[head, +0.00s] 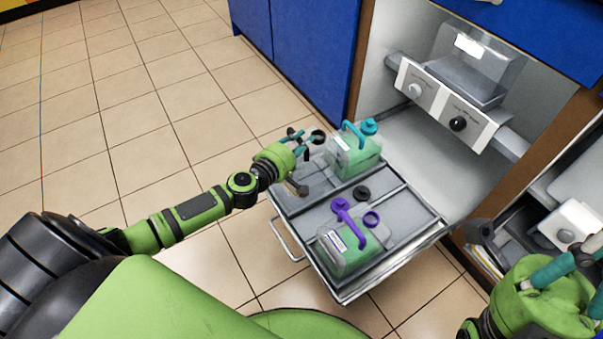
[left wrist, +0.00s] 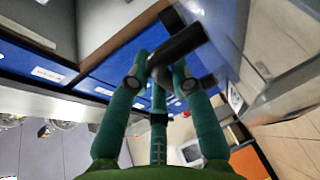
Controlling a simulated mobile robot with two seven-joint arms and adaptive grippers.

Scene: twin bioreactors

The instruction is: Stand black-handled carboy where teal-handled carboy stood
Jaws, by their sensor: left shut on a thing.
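My left gripper (head: 308,141) is shut on a black handle (left wrist: 180,52), seen between the teal fingers in the left wrist view. The clear body (left wrist: 275,75) beside that handle appears to be the black-handled carboy's; in the head view it is hard to make out below the fingers. The teal-handled carboy (head: 354,158) holds green liquid and stands upright at the back left of the pulled-out tray (head: 408,212), just right of my left gripper. My right gripper (head: 585,258) is at the lower right, its fingertips partly cut off by the frame edge.
A purple-handled carboy (head: 345,252) with green liquid stands at the tray's front. A black round cap (head: 361,193) shows near the tray's middle. A two-knob control unit (head: 446,104) is inside the cabinet behind. Tiled floor (head: 140,90) left of the tray is clear.

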